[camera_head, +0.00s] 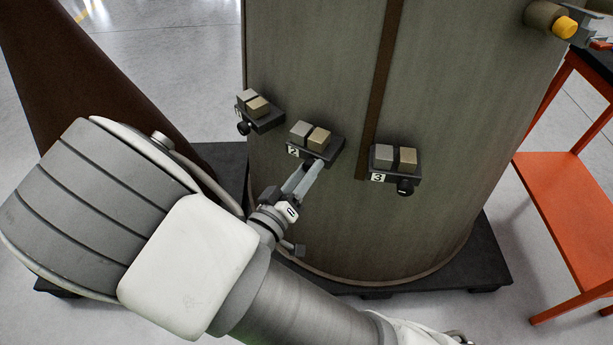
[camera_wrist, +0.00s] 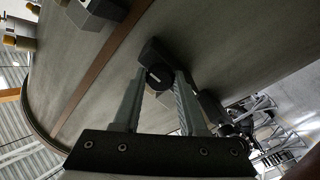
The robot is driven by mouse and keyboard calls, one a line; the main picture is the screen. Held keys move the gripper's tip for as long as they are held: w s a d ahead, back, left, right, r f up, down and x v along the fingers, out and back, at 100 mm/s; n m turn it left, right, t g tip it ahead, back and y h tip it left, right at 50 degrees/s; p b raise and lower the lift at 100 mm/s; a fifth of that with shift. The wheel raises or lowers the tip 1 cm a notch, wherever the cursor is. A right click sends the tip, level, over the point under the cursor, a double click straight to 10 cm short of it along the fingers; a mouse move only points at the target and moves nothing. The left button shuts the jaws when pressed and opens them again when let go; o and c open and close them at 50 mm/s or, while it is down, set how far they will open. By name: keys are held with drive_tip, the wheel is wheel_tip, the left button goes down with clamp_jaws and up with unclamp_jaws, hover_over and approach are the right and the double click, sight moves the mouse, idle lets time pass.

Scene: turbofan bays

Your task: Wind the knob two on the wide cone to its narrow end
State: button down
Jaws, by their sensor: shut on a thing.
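The wide cone (camera_head: 370,235) is a large grey-green drum with a brown vertical stripe. Block two (camera_head: 314,143), a dark base with a grey and a tan cube and a label "2", sits on its wall. Knob two (camera_wrist: 159,77) is a dark round knob with a pale line on its face, under that block. My gripper (camera_head: 313,167) reaches up from below, its fingers shut on the knob. In the wrist view, my gripper (camera_wrist: 160,73) has one finger on each side of the knob. In the head view, the fingers mostly hide the knob.
Block one (camera_head: 259,111) is to the left and block three (camera_head: 394,163) to the right, each with a dark knob. A yellow-ended cylinder (camera_head: 551,20) juts out at upper right. An orange stand (camera_head: 570,215) is at right; a brown cone (camera_head: 85,80) is at left.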

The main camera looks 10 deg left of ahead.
idle(0.6)
drive_tip(key=shift+c, duration=2.2)
unclamp_jaws()
drive_tip(key=p+v, duration=0.1)
drive_tip(key=v, duration=1.6)
drive_tip(key=shift+s+p, duration=0.2)
drive_tip(key=shift+p, duration=0.2)
drive_tip(key=shift+r, duration=0.1)
